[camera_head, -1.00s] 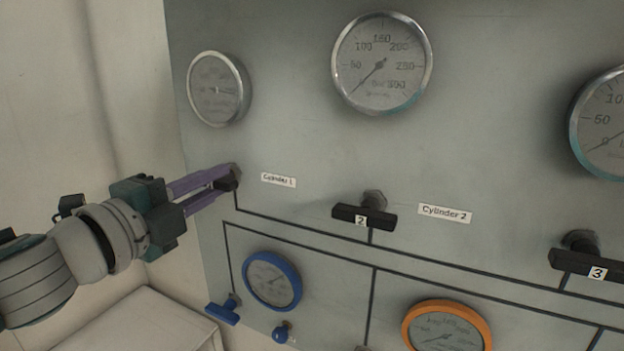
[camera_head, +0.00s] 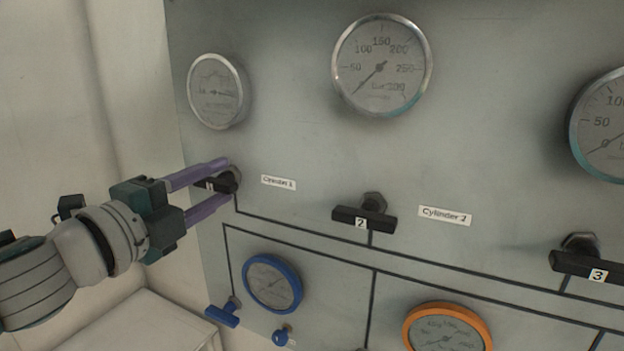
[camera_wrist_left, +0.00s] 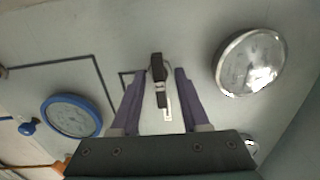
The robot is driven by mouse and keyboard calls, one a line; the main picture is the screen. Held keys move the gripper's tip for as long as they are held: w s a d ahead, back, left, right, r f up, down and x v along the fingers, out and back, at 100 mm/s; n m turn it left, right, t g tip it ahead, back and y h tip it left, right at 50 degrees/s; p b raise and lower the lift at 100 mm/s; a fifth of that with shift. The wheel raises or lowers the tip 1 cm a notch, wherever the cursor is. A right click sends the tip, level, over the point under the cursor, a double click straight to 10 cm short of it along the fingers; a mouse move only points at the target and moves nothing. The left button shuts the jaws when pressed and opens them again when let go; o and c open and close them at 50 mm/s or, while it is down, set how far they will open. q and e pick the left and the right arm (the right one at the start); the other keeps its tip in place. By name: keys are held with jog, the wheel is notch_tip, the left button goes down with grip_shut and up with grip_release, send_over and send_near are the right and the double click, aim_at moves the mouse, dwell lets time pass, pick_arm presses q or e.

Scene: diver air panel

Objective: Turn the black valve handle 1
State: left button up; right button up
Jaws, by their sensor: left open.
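The black valve handle 1 (camera_head: 222,183) is on the panel left of the "Cylinder 1" label. In the head view it lies roughly level. My left gripper (camera_head: 222,182) is open, with its purple fingers above and below the handle. In the left wrist view the handle (camera_wrist_left: 158,80) stands between the two spread fingers (camera_wrist_left: 165,72), with a visible gap on each side. The right gripper is not in view.
Black handle 2 (camera_head: 364,218) and black handle 3 (camera_head: 590,264) are to the right on the same panel. A round gauge (camera_head: 217,92) is above handle 1. A blue-rimmed gauge (camera_head: 272,283) and a blue handle (camera_head: 222,315) are below it.

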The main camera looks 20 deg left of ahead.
pick_arm(q)
jog(key=s+b, duration=0.2)
jog(key=s, duration=0.8)
jog(key=shift+a+b, duration=0.35)
jog(key=shift+a, duration=0.05)
